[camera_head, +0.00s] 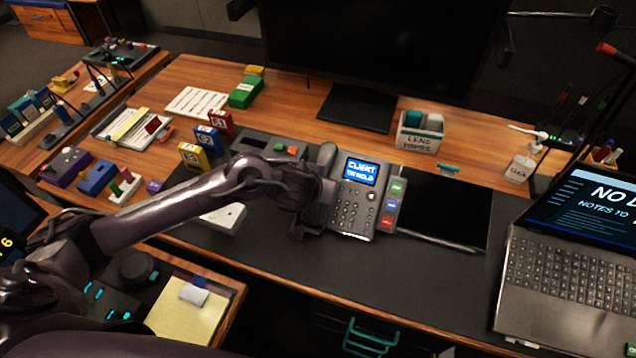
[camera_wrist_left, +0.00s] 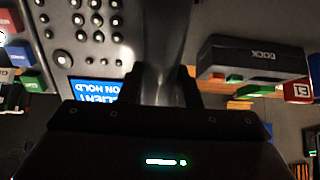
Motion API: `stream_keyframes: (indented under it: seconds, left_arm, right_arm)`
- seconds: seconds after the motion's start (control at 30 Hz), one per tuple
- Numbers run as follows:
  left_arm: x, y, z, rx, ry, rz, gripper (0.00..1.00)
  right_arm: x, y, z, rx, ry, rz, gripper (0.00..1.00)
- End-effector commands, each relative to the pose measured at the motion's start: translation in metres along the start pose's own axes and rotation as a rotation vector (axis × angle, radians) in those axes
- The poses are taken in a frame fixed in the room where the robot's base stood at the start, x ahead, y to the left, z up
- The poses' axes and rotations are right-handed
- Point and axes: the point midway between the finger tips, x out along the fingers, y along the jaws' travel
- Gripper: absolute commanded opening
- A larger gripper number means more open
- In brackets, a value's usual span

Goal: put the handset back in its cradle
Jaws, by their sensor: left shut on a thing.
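The grey desk phone (camera_head: 352,221) stands on the dark desk mat, its screen (camera_head: 361,172) lit with "CLIENT ON HOLD". My left gripper (camera_head: 318,196) is at the phone's left side, over the cradle area, and hides most of it. It is shut on the grey handset (camera_head: 328,154), whose upper end shows beyond the fingers. In the left wrist view the handset (camera_wrist_left: 165,45) runs between the fingers, beside the phone's keypad (camera_wrist_left: 85,22). I cannot tell whether the handset touches the cradle. My right gripper is not in view.
Coloured keys (camera_head: 391,205) line the phone's right side, with a dark pad (camera_head: 445,212) beyond. A dock box (camera_wrist_left: 255,60) lies left of the phone. A monitor stand (camera_head: 357,108), a lens wipes box (camera_head: 419,132) and a laptop (camera_head: 560,270) surround it. The mat in front is clear.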

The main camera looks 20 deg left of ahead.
Motion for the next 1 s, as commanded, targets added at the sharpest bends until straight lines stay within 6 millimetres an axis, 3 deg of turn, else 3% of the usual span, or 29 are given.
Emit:
stream_keyframes:
  seconds: [0.93,0.97,1.0]
  left_arm:
    - [0.0075,0.0001,-0.0005,-0.001,0.001,0.001,0.04]
    - [0.0075,0.0001,-0.0005,-0.001,0.001,0.001,0.35]
    - [0.0075,0.0001,-0.0005,-0.001,0.001,0.000,0.40]
  right_arm:
    - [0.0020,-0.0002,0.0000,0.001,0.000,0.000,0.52]
    - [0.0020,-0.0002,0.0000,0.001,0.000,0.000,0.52]
    - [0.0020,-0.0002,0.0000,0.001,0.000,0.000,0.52]
